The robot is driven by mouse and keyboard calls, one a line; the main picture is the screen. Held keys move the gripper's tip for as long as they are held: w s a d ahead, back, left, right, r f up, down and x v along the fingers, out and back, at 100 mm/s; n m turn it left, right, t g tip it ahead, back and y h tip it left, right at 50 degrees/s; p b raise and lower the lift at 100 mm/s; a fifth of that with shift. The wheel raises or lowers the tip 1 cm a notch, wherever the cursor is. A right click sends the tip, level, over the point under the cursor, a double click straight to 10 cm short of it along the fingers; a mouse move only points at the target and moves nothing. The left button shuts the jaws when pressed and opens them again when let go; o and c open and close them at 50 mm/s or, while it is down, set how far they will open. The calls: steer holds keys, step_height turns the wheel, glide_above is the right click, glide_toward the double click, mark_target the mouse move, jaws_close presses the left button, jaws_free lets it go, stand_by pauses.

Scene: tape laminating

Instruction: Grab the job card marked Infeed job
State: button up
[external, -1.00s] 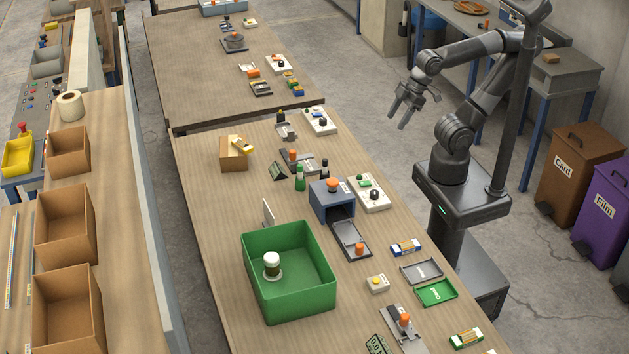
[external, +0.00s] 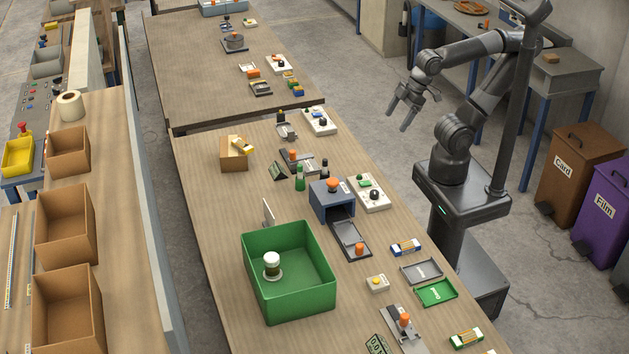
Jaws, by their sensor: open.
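No card with readable "Infeed job" lettering shows; print is too small at this distance. A small white upright card or plate (external: 268,213) stands at the back left edge of the green bin (external: 318,262), with its face not legible. My gripper (external: 398,118) is open and empty, raised in the air to the right of the long table, well apart from everything on it.
The wooden table (external: 215,235) holds a blue box-shaped machine (external: 331,201), a grey tray (external: 421,271), a green tray (external: 437,292) and a cardboard box (external: 233,155). A second table (external: 190,80) stands behind. Card (external: 578,175) and Film (external: 610,213) bins stand at right.

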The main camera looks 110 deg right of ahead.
steer(key=o, duration=0.4)
steer(key=shift+c, duration=0.2)
steer(key=w+r+g, duration=0.1)
steer(key=w+r, duration=0.4)
steer(key=w, duration=0.6)
steer(key=g, duration=0.5)
glide_above(269, 218)
step_height(269, 218, down, 16)
steer(key=f, duration=0.1)
steer(key=shift+n, duration=0.3)
step_height(269, 218, down, 10)
steer(key=shift+s+d+f, duration=0.1)
steer(key=shift+d, duration=0.05)
